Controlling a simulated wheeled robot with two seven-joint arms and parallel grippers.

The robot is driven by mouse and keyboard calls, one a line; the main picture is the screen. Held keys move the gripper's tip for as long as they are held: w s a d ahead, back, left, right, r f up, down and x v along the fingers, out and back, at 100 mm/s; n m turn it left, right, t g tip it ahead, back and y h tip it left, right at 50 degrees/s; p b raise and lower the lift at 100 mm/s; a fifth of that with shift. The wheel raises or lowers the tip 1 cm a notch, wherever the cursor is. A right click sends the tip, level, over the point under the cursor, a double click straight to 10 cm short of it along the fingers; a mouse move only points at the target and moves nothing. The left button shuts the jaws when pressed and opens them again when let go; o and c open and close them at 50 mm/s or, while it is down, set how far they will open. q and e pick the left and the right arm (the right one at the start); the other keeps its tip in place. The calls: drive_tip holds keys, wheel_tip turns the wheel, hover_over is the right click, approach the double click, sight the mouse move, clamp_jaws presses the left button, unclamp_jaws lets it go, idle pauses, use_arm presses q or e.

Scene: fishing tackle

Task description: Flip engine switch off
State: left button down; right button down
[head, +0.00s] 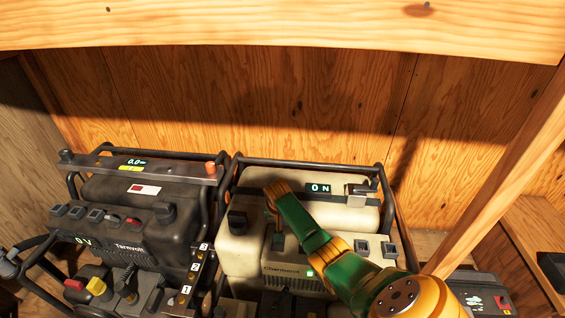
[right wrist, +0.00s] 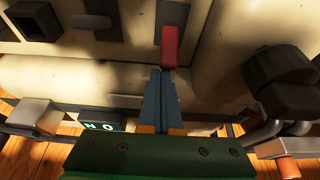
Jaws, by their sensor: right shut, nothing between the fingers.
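A cream generator (head: 352,217) in a black tube frame stands at the centre; its small display (head: 319,188) reads ON. In the right wrist view, a red switch (right wrist: 172,46) sits on a dark plate on its cream front. In the head view I cannot make this switch out behind my gripper. My right gripper (head: 278,240) is green and yellow, reaching over the generator with its fingers pointing down. In the right wrist view its closed, empty fingertips (right wrist: 162,70) are right at the red switch's near end; I cannot tell whether they touch. My left gripper is out of view.
A dark generator (head: 135,215) with a 0.0 display stands close on the left. A black knob (head: 237,220) sticks out left of my fingers. A wooden beam (head: 505,170) slants on the right, with a dark box (head: 485,295) below. A plank wall closes the back.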

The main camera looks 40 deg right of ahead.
drive_tip(key=shift+s+a+r+t+h+p, duration=0.45)
drive_tip(key=shift+s+a+t+h+p, duration=0.25)
drive_tip(key=shift+p, duration=1.3)
drive_tip(key=shift+s+a+h, duration=0.1)
drive_tip(key=shift+a+h, duration=0.15)
drive_tip(key=shift+h, duration=0.15)
drive_tip(key=shift+s+a+f+t+h+p, duration=0.15)
drive_tip(key=shift+s+a+t+h+p, duration=0.25)
drive_tip(key=shift+t+h, duration=0.35)
drive_tip(key=shift+a, duration=0.1)
drive_tip(key=shift+s+a+r+p, duration=0.4)
drive_tip(key=shift+a+p, duration=0.15)
drive_tip(key=shift+p, duration=0.2)
